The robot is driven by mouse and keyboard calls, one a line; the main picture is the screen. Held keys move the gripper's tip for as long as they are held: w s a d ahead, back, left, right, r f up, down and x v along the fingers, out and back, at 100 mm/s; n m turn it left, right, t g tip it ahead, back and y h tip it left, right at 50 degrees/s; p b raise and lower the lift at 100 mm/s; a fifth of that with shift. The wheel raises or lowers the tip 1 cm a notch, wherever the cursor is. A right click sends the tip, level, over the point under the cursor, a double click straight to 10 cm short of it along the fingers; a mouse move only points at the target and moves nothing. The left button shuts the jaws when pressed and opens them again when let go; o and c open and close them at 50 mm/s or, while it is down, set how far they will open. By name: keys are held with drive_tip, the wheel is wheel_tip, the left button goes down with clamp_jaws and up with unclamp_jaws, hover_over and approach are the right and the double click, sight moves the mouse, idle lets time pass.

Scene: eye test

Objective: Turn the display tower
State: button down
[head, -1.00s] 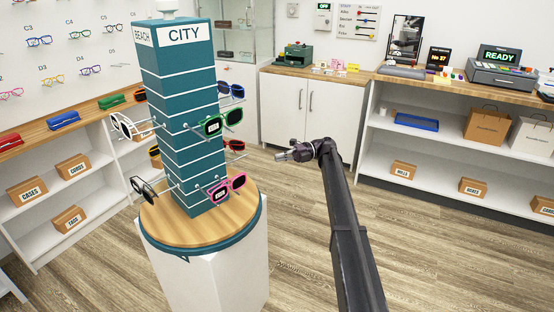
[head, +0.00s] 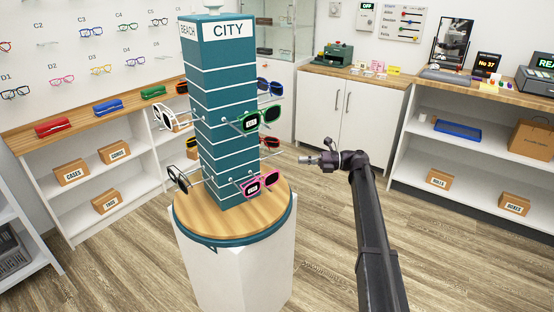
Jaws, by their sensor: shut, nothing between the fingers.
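The display tower (head: 222,135) is a tall teal column with white lines. Its CITY face (head: 229,30) points toward me and the BEACH face (head: 188,29) shows narrowly at the left. Sunglasses hang on pegs around it: a green pair (head: 258,118) and a pink pair (head: 260,184) in front, white ones (head: 172,119) and black ones (head: 179,179) at the left. It stands on a round wooden disc (head: 225,222) with a teal rim. My gripper (head: 302,159) is shut and empty, in the air to the right of the tower, apart from it in the picture.
A white pedestal (head: 230,272) bears the disc. Behind stand a white cabinet (head: 350,110) and, at the right, shelves with a blue tray (head: 457,130). Low shelves (head: 120,170) with boxes run along the left wall. Wooden floor (head: 335,235) is clear around the pedestal.

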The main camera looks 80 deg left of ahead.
drive_tip(key=s+d+n+t+y, duration=0.3)
drive_tip(key=d+t+y, duration=0.7)
drive_tip(key=y, duration=0.3)
drive_tip(key=shift+s+d, duration=0.15)
drive_tip(key=shift+s, duration=0.1)
drive_tip(key=shift+r, duration=0.1)
drive_tip(key=x, duration=1.4)
